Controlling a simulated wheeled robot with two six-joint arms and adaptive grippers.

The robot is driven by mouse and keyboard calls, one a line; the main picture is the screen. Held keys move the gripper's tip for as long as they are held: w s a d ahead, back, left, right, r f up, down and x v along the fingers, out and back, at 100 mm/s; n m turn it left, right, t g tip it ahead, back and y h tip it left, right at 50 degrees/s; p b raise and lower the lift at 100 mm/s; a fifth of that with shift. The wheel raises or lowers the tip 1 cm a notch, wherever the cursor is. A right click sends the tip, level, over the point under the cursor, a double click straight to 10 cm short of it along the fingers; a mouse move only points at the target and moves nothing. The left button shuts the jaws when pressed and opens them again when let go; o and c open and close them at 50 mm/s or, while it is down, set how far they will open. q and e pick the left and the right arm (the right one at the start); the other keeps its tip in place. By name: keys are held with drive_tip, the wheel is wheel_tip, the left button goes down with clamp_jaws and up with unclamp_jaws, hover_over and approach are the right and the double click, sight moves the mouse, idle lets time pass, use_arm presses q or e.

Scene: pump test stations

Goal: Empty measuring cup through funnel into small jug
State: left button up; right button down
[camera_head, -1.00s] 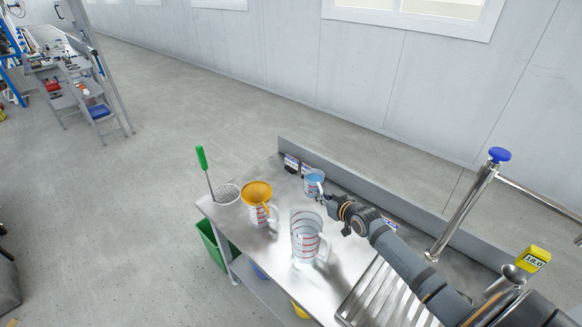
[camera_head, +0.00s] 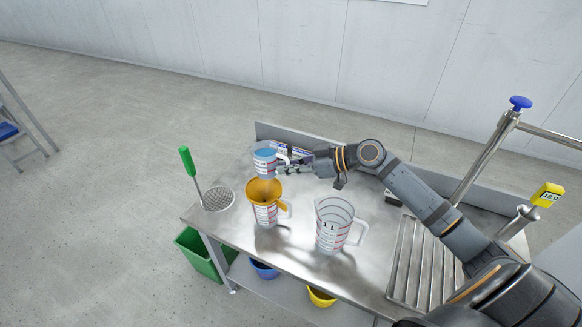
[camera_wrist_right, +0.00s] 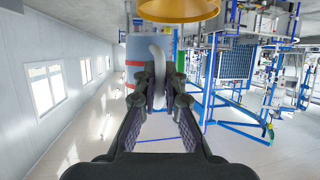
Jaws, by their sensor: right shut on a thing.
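The clear measuring cup (camera_head: 263,165) holds blue liquid and has red marks. My right gripper (camera_head: 290,168) is shut on its handle, which also shows between the fingers in the right wrist view (camera_wrist_right: 158,72). The cup is in the air, roughly upright, and in the head view it shows just above the orange funnel (camera_head: 264,190). The funnel sits in the mouth of the small jug (camera_head: 264,214), which stands on the steel table. The funnel's rim also shows at the top of the right wrist view (camera_wrist_right: 178,8). My left gripper is not in view.
A larger clear jug (camera_head: 334,228) stands right of the small jug. A round strainer (camera_head: 218,199) and a green-handled tool (camera_head: 188,163) are at the table's left end. A ridged drain area (camera_head: 418,255) and a raised back edge (camera_head: 375,165) bound the steel table.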

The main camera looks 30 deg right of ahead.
drive_tip(key=shift+d+r, duration=0.15)
drive_tip(key=shift+d, duration=0.05)
drive_tip(key=shift+r+n+t+h+b, duration=0.1)
drive_tip(key=shift+n+t+h+b, duration=0.95)
drive_tip(key=shift+n+b, duration=0.9)
drive_tip(key=shift+r+n+t+h+b, duration=0.1)
drive_tip(key=shift+n+t+h+b, duration=0.95)
drive_tip(key=shift+n+b, duration=0.85)
drive_tip(key=shift+n+t+h+b, duration=0.9)
drive_tip(key=shift+n+t+b, duration=0.3)
drive_tip(key=shift+n+b, duration=0.75)
drive_tip(key=shift+s+a+r+n, duration=0.1)
drive_tip(key=shift+n, duration=0.3)
drive_tip(key=shift+r, duration=0.1)
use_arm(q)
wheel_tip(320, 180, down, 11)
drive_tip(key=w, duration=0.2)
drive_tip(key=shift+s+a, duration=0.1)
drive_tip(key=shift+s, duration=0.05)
